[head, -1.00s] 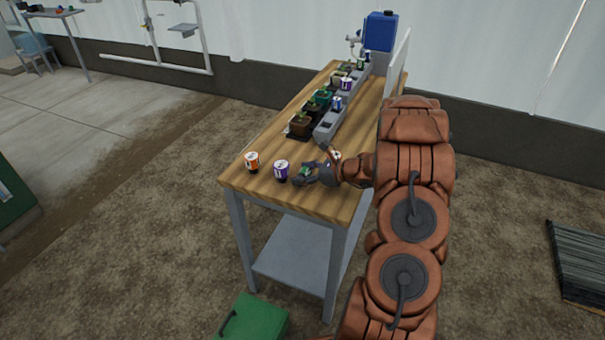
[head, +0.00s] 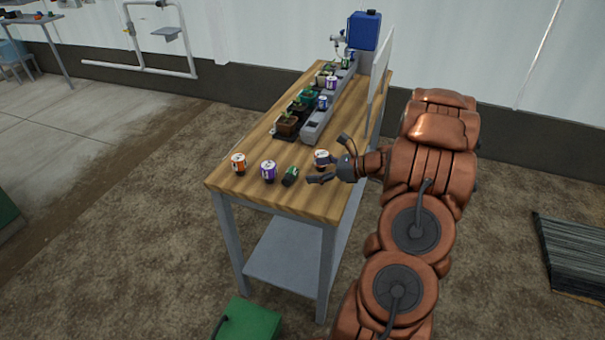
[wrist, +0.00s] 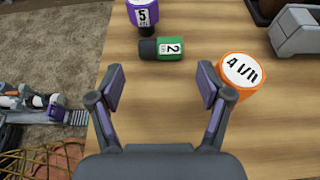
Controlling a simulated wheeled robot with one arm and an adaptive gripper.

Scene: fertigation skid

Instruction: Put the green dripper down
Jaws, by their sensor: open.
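The green dripper (head: 290,176) lies on its side on the wooden bench top, near the front edge. In the wrist view the green dripper (wrist: 168,48) shows a white label with a 2 and a dark end pointing left. My gripper (head: 328,160) is open and empty, and the dripper lies beyond its fingertips, apart from them. The open fingers also show in the wrist view (wrist: 162,88). A purple dripper (head: 268,171), labelled 5 in the wrist view (wrist: 143,14), stands close beside the green one.
An orange dripper (head: 238,163) stands at the bench's left. Another orange-rimmed dripper labelled 4 l/h (wrist: 240,72) stands close to my right finger. A grey rail (head: 322,122) with drippers and potted plants runs back along the bench (head: 232,179). A white panel (head: 380,65) stands at the right.

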